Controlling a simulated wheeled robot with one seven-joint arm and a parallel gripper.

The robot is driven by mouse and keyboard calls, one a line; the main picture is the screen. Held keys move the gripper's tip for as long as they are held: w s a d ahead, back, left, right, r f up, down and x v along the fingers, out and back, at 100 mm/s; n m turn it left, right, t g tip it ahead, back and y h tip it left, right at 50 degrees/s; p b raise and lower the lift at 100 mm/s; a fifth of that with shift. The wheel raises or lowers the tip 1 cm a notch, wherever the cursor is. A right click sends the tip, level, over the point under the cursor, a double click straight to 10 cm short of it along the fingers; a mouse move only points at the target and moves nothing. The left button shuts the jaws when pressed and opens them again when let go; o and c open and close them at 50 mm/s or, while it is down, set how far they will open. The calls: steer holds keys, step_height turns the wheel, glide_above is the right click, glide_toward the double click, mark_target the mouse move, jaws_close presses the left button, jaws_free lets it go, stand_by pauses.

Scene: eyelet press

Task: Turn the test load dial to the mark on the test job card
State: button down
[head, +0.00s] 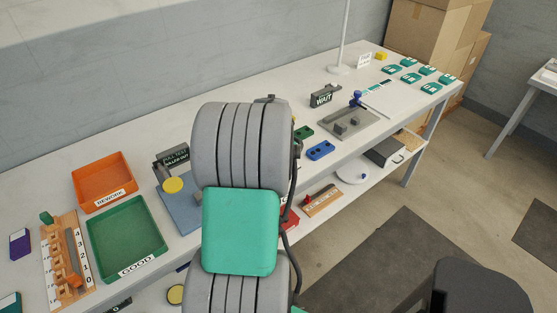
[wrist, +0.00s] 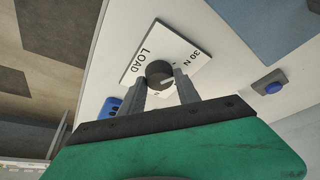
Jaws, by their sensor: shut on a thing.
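The load dial is a dark round knob (wrist: 159,73) on a white plate (wrist: 185,50) printed LOAD and 30 N in the wrist view. My gripper (wrist: 161,83) has one finger on each side of the knob and is shut on it. A pale mark shows on the knob between the fingers; what it points at is hard to tell. In the head view my arm hides the dial and my gripper. I cannot tell which paper is the test job card, and no card mark is readable.
A green GOOD tray (head: 163,238) and an orange REWORK tray (head: 76,182) stand at the left of the bench. A dark PULL TEST sign (head: 160,161) is behind my arm. A grey fixture (head: 365,122) stands farther right.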

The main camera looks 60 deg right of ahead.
steer(key=c, duration=0.9)
jaws_free()
steer(key=v, duration=0.7)
steer(key=shift+s+a+r+b, duration=0.1)
steer(key=shift+a+r+b, duration=0.05)
steer(key=shift+r+b, duration=0.25)
